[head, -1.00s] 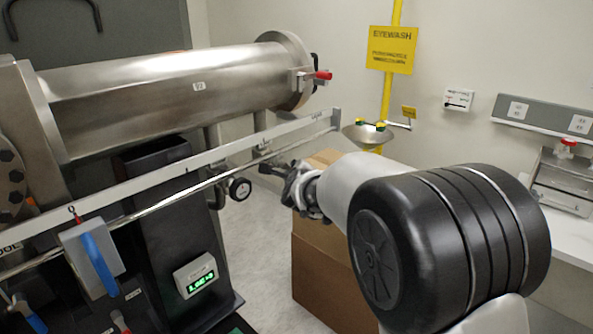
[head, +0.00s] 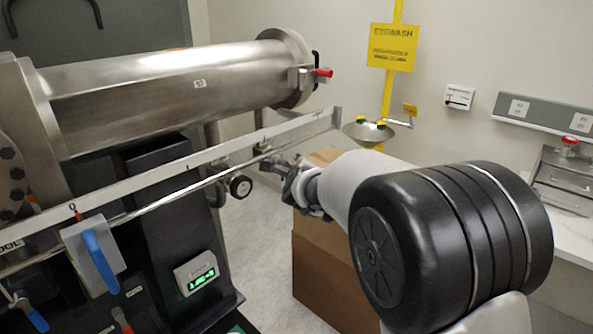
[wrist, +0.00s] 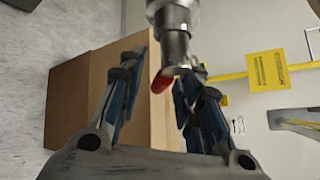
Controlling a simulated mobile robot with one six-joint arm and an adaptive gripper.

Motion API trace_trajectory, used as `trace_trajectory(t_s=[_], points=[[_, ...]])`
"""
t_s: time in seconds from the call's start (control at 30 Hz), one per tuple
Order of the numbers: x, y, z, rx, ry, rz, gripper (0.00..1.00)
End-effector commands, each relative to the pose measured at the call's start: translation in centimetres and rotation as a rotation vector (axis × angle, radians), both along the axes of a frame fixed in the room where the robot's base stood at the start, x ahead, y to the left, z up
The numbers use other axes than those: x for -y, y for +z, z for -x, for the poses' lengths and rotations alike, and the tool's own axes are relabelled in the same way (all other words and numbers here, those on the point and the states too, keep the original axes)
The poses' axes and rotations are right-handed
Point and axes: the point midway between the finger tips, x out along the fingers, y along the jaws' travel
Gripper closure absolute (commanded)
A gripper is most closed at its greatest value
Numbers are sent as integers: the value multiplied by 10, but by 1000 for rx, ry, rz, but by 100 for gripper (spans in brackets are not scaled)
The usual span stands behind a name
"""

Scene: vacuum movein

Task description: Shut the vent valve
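In the wrist view, a steel valve body (wrist: 174,32) comes down from the top, with a red-tipped handle (wrist: 162,82) below it; I take this to be the vent valve, though no label is readable. My gripper (wrist: 155,88) is open, with its blue-padded fingers to either side of the red tip. Contact cannot be told. In the head view, my gripper (head: 292,178) is at the far end of the rail, by a small dark fitting (head: 268,158). My arm partly hides the gripper there.
A long metal rail (head: 180,168) and steel chamber (head: 160,95) lie to the left. Blue-handled valves (head: 101,262) hang at the near left. A cardboard box (head: 322,270) stands below my gripper. An eyewash bowl (head: 368,132) is behind.

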Motion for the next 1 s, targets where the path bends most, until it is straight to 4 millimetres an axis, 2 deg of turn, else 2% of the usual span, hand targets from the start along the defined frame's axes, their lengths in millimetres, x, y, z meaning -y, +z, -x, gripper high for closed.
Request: trace_trajectory(t_s=[0.4, 0.5, 0.87, 1.0], points=[[9, 22, 55, 2, 1, -2, 68], [11, 25, 64, 1, 0, 0, 68], [12, 26, 69, 1, 1, 1, 68], [6, 23, 73, 16, 28, 67, 68]])
